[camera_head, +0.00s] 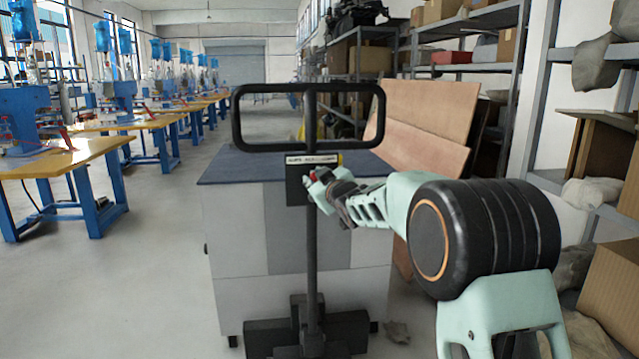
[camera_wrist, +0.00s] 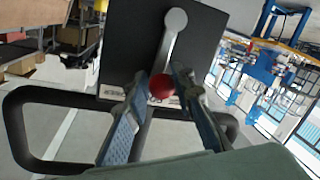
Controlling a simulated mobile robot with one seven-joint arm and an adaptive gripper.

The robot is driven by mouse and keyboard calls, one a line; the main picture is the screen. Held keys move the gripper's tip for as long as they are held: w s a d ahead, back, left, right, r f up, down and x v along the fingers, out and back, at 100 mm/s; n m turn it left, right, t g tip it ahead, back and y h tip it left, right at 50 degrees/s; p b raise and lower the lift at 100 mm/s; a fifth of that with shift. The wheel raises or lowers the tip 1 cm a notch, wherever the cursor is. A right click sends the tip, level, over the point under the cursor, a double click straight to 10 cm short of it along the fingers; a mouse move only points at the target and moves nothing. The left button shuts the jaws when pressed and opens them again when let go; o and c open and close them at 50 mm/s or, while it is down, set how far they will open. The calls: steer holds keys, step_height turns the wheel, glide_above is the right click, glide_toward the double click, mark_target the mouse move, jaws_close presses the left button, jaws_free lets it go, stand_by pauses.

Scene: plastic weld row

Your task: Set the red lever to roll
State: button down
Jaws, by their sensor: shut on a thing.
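The red lever is a grey arm (camera_wrist: 171,48) with a round red knob (camera_wrist: 161,87). It is mounted on a dark plate (camera_wrist: 135,40) in the wrist view. My gripper (camera_wrist: 167,82) has its two fingers on either side of the knob and is shut on it. In the head view a bit of the red knob (camera_head: 313,176) shows at my gripper (camera_head: 319,184), in front of the black post. My fingers hide most of the lever there. A label (camera_head: 314,160) sits on the plate above; its text is too small to read.
A black looped handle (camera_head: 308,148) tops the post (camera_head: 312,250), close above my gripper. Behind stands a grey cabinet with a dark blue top (camera_head: 235,166). Shelves (camera_head: 470,82) line the right; workbenches (camera_head: 60,158) line the left. The left aisle floor is clear.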

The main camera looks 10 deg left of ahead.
steer(key=shift+s+a+f+n, duration=0.1)
steer(key=shift+a+f+n, duration=0.1)
steer(key=shift+a+n, duration=0.1)
steer(key=c, duration=1.7)
jaws_free()
steer(key=shift+d+r, duration=0.1)
steer(key=v, duration=1.2)
steer(key=shift+r, duration=0.1)
